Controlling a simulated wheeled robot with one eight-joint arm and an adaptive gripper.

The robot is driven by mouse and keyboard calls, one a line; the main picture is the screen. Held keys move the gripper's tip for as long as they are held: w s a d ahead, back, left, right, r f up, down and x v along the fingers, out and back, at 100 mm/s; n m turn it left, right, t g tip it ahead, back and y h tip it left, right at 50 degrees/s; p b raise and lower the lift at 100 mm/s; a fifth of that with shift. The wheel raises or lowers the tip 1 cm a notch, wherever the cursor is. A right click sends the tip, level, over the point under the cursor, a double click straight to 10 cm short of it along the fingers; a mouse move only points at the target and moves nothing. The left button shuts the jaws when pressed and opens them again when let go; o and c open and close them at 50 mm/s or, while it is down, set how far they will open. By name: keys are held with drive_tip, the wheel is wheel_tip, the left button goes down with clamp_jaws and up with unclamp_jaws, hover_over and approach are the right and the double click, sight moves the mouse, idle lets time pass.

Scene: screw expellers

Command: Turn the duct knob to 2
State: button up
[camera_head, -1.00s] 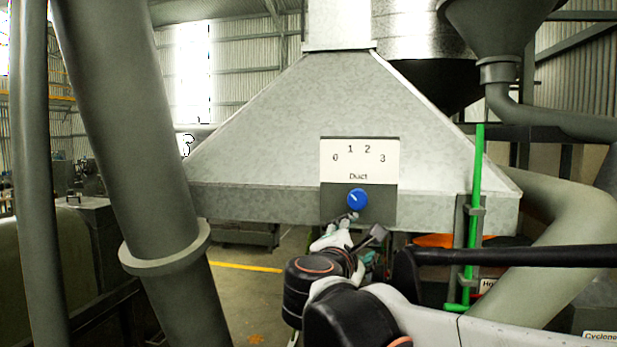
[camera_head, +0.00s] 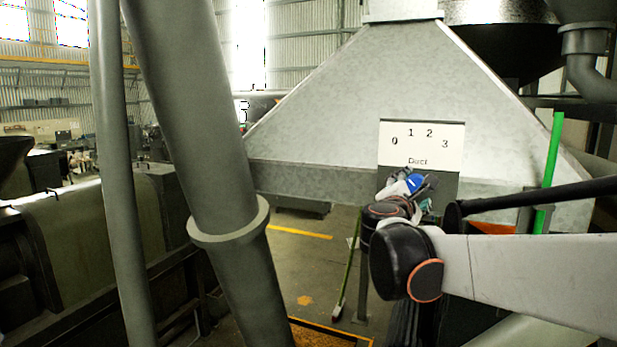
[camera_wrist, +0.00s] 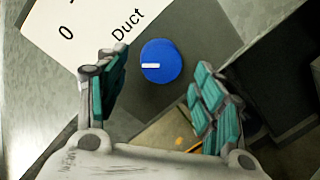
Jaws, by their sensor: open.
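The blue duct knob (camera_head: 415,182) sits on a dark panel below a white label (camera_head: 421,144) marked 0, 1, 2, 3 and "Duct". In the head view my gripper (camera_head: 409,188) is in front of the panel and partly covers the knob. In the wrist view the knob (camera_wrist: 160,61) is a round blue disc with a white pointer mark on its left part. My gripper (camera_wrist: 158,95) is open there, its teal-padded fingers to either side of and nearer than the knob. Contact with the knob does not show.
A grey metal hood (camera_head: 330,110) carries the panel. A thick grey pipe (camera_head: 190,110) stands to the left. A green vertical pole (camera_head: 551,160) and a black bar (camera_head: 530,197) are to the right. Floor (camera_head: 310,260) shows below the hood.

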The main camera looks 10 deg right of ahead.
sight(416, 185)
drive_tip(key=shift+x, duration=1.4)
drive_tip(key=c, duration=1.1)
